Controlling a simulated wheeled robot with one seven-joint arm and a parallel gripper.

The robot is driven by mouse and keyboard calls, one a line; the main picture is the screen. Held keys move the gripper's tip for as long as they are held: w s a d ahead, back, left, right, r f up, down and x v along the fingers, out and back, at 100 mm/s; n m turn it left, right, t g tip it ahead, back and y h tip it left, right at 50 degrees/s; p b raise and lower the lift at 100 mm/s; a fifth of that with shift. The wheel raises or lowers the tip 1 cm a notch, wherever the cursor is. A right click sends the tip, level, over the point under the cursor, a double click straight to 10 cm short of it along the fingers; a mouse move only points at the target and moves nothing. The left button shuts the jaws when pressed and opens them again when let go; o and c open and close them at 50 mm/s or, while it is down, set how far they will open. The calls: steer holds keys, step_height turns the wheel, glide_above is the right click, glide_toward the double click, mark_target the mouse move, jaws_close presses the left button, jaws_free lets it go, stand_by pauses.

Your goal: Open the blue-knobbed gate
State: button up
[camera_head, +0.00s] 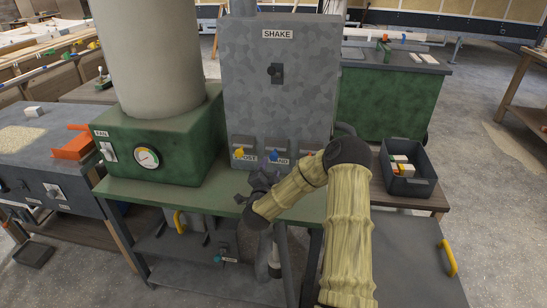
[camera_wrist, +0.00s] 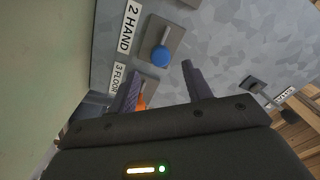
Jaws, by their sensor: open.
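The blue knob (camera_wrist: 161,56) sits on a grey gate plate (camera_wrist: 176,35) labelled "2 HAND" in the wrist view. In the head view the blue knob (camera_head: 273,156) is the middle one of three along the bottom of the grey cabinet (camera_head: 280,100). My gripper (camera_wrist: 161,68) is open and empty, its two fingers pointing toward the cabinet face. The blue knob appears just beyond the gap between the fingertips; I cannot tell how far. In the head view my gripper (camera_head: 262,183) is below and in front of the blue knob, its fingers unclear.
A yellow knob (camera_head: 239,153) is left of the blue one. An orange knob (camera_wrist: 141,102), labelled "3 FLOOR", is partly hidden by my left finger. A green fan box (camera_head: 165,145) stands left on the green bench (camera_head: 185,195). A dark bin (camera_head: 408,168) stands right.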

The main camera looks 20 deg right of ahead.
mark_target(273, 158)
steer(key=x, duration=0.7)
steer(key=shift+w+d, duration=0.2)
steer(key=shift+w, duration=0.05)
jaws_close()
